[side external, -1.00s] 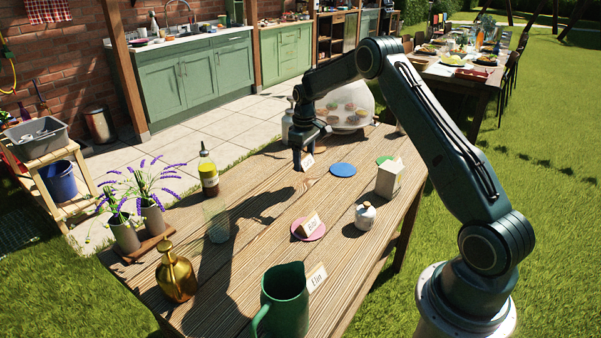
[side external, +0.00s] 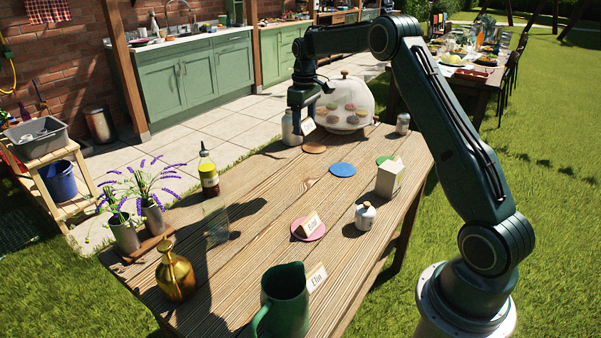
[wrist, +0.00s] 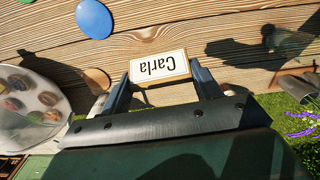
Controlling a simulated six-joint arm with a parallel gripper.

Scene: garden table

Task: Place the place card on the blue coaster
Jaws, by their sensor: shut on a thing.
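My gripper (side external: 300,126) is shut on a white place card (wrist: 158,67) reading "Carla", which appears upside down in the wrist view. The card (side external: 308,125) is held above the far part of the wooden table. The blue coaster (side external: 342,169) lies flat and bare on the table, to the right of and nearer than my gripper in the side view. It also shows at the top of the wrist view (wrist: 94,18). My gripper is not over it.
A brown coaster (side external: 313,147) lies near below my gripper. A domed cover over cakes (side external: 345,105) and a pale bottle (side external: 290,128) stand close by.

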